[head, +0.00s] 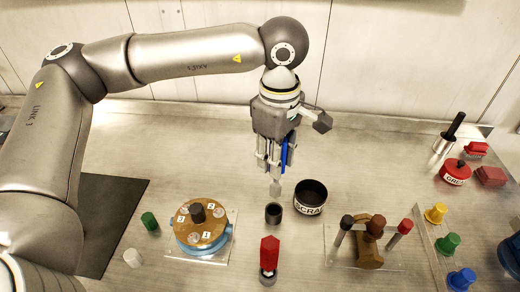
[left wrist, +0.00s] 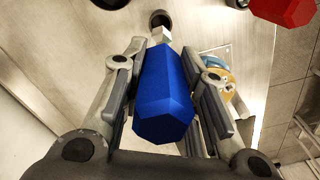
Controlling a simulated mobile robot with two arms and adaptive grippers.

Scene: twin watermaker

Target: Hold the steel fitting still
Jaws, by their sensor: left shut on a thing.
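My left gripper (head: 275,165) points down above the middle of the table. It is shut on a blue six-sided handle (left wrist: 165,98), whose blue edge also shows between the fingers in the head view (head: 285,156). A pale steel end (left wrist: 160,36) sticks out below the fingers, and in the head view (head: 275,188) it hangs just above a small dark open cup (head: 273,214). I cannot tell whether it touches the cup. I cannot tell which part is the steel fitting. My right gripper is not in view.
A black scrap bowl (head: 310,197) stands close right of the cup. A round brass-and-blue unit (head: 202,228) sits on a clear plate to the left. A rack (head: 370,246) stands front right. Colored caps (head: 447,243) and a red grease tin (head: 455,172) are farther right.

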